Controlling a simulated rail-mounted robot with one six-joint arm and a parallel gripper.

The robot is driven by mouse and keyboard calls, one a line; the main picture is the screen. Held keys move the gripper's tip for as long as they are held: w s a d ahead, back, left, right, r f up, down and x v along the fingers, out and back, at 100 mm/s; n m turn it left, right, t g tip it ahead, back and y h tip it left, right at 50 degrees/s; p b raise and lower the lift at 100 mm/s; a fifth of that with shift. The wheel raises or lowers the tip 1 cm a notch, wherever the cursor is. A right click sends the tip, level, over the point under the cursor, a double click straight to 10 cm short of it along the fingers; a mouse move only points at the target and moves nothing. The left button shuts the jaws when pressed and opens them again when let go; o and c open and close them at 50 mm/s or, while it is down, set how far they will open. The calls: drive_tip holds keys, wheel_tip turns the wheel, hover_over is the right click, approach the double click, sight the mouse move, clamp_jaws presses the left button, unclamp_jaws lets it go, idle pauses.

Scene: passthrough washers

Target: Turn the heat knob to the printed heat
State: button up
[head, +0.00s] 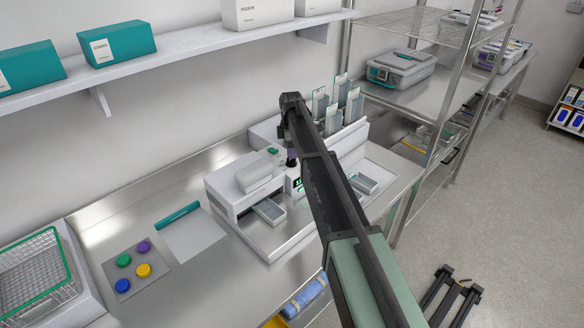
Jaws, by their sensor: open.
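A white sealing machine (221,188) stands on the steel bench in the middle of the head view. A small dark display with green characters (298,184) is on its front, partly behind my arm. The heat knob and its printed heat cannot be made out; my dark arm covers part of the front panel. My gripper (291,162) points down over the machine, beside its raised white top and just above the display. It is open, small and partly hidden by the arm. Whether it touches anything cannot be told.
To the left are a mat with coloured caps (124,284), a white sheet (194,236) and a wire basket (38,277). A wall shelf (180,48) runs above.

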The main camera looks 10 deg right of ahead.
sight(291, 162)
wheel_tip(291, 162, down, 5)
drive_tip(key=b, duration=0.3)
drive_tip(key=shift+f, duration=0.2)
drive_tip(key=shift+r, duration=0.15)
drive_tip(key=c, duration=0.9)
